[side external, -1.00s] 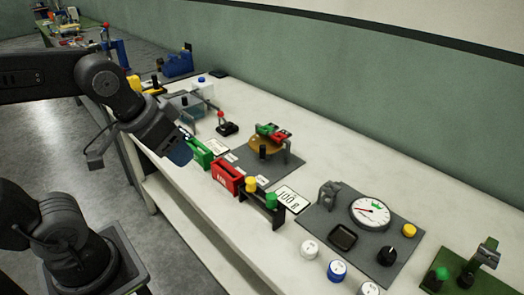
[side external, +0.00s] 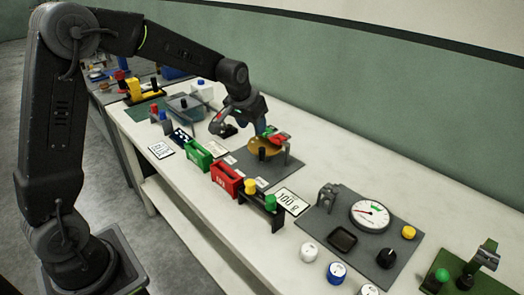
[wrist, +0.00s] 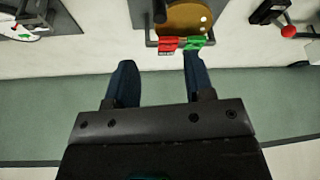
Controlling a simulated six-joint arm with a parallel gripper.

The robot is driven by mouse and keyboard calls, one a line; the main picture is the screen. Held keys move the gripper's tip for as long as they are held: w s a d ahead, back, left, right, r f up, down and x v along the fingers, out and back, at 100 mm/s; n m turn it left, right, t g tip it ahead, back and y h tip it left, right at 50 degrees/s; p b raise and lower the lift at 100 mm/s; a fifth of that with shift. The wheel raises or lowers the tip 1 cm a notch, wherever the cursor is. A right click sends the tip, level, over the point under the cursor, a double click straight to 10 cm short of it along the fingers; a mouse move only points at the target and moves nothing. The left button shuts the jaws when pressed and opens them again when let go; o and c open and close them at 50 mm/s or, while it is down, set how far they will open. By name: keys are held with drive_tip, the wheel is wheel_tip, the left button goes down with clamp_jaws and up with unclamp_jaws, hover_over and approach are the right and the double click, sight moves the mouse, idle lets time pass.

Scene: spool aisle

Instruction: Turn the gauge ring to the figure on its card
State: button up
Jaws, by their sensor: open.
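The gauge (side external: 369,214) is a round white dial with a red needle and a green mark, on a dark grey plate. Part of it shows at the upper left of the wrist view (wrist: 18,32). A white card (side external: 291,201) with dark figures, seemingly 100 and a letter, lies left of that plate. Other cards lie farther along, so I cannot tell which belongs to the gauge. My gripper (wrist: 157,68) is open and empty, above the bench beside a gold disc (wrist: 186,18) with red and green blocks at its edge. It is well away from the gauge.
The gauge plate (side external: 318,222) also bears a black knob, a yellow button, a black tray and a grey bracket. Red (side external: 227,178) and green (side external: 197,154) holders stand along the front edge. The wall (side external: 400,130) closes the back.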

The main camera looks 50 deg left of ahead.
sight(262, 149)
drive_tip(key=x, duration=1.2)
drive_tip(key=shift+w+f, duration=0.1)
drive_tip(key=shift+f, duration=0.3)
clamp_jaws()
